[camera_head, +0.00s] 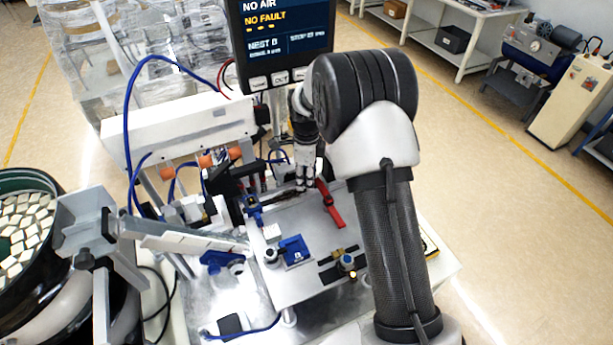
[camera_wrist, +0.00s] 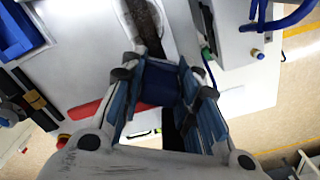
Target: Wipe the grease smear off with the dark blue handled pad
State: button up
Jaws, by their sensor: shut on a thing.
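My gripper (camera_wrist: 160,95) is shut on the dark blue handled pad (camera_wrist: 158,82), whose dark blue part shows between the fingers in the wrist view. In the head view my gripper (camera_head: 304,184) points down over the back of the light plate, and I cannot make out the pad there. A dark, mottled smear (camera_wrist: 147,25) lies on the light surface just beyond the fingertips in the wrist view. It shows as a dark streak (camera_head: 284,196) left of my gripper in the head view. I cannot tell whether the pad touches the surface.
A red-handled tool (camera_head: 329,204) lies close to the right of my gripper. A blue block (camera_head: 294,250) and a black fixture with a brass knob (camera_head: 345,264) stand nearer on the plate (camera_head: 318,236). A feeder track (camera_head: 180,240) comes in from the left. A display (camera_head: 284,45) stands behind.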

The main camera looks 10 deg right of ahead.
aim_at(269, 202)
jog(key=shift+f+b, duration=0.7)
jog(key=shift+f, duration=0.35)
dwell(0.4)
jog(key=shift+s+a+r, duration=0.1)
jog(key=shift+s+a, duration=0.05)
jog(key=shift+a, duration=0.65)
jog(key=shift+s+a+r, duration=0.1)
jog(key=shift+s+a, duration=0.05)
jog(key=shift+a, duration=0.6)
jog(key=shift+s+a+f, duration=0.1)
jog(key=shift+s+a, duration=0.1)
jog(key=shift+a, duration=0.55)
jog(key=shift+s+a+f, duration=0.1)
jog(key=shift+s+a, duration=0.05)
jog(key=shift+a, duration=0.6)
jog(key=shift+s+a, duration=0.2)
jog(key=shift+a, duration=0.7)
jog(key=shift+s+a, duration=0.15)
jog(key=shift+a, duration=0.8)
jog(key=shift+s+a, duration=0.2)
jog(key=shift+a, duration=0.7)
